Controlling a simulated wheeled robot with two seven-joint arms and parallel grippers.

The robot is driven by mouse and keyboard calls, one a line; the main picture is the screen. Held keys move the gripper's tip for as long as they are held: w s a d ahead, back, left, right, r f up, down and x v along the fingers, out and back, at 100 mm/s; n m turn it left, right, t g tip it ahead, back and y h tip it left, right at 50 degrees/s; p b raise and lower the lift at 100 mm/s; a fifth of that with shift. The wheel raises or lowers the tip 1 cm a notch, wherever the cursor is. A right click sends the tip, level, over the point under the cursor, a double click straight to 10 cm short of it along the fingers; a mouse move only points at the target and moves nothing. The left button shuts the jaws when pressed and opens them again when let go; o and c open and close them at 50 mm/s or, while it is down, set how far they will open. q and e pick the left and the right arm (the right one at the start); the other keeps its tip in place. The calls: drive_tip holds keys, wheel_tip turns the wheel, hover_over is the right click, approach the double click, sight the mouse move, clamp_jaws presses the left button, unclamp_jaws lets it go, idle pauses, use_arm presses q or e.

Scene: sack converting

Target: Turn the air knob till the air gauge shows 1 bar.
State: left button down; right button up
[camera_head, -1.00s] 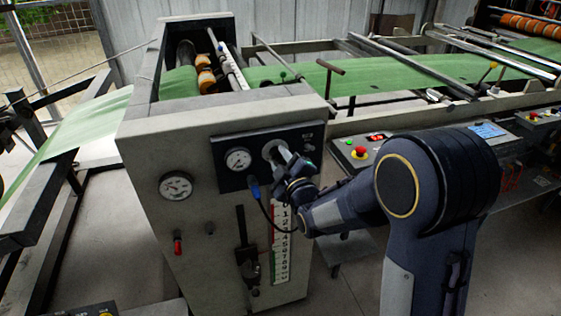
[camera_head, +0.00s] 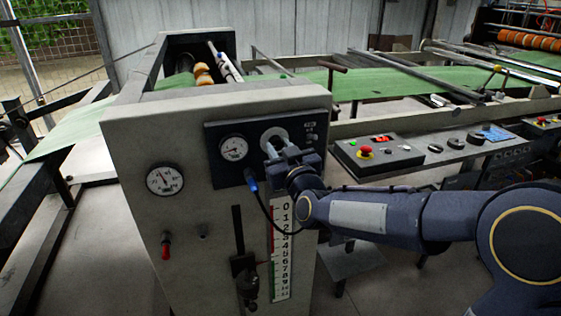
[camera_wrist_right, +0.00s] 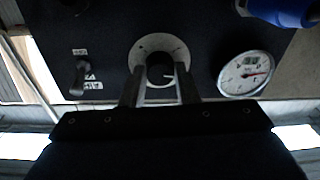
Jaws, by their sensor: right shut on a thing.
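The air knob (camera_wrist_right: 160,72) is a dark round knob on a pale round dial plate (camera_head: 273,139), set in the black panel of the grey machine. My right gripper (camera_head: 285,157) reaches the panel from the right; its two fingers are shut on the knob, one on each side, in the right wrist view (camera_wrist_right: 160,82). A white round gauge (camera_head: 234,148) sits left of the knob on the panel. It also shows in the right wrist view (camera_wrist_right: 245,73), with a red needle; its figures are too small to read. My left gripper is in neither view.
A second white gauge (camera_head: 165,180) is on the machine's front, off the panel. A blue plug with a black cable (camera_head: 252,184) hangs below the panel gauge, close to my gripper. A control box with a red button (camera_head: 366,152) stands right of the machine.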

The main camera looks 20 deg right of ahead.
drive_tip(key=shift+f+m+b, duration=0.1)
drive_tip(key=shift+m+b, duration=1)
drive_tip(key=shift+m, duration=0.5)
drive_tip(key=o, duration=1)
drive_tip(key=s, duration=0.7)
drive_tip(key=shift+s+d+f, duration=0.15)
drive_tip(key=shift+s+f, duration=0.05)
drive_tip(key=shift+s, duration=0.2)
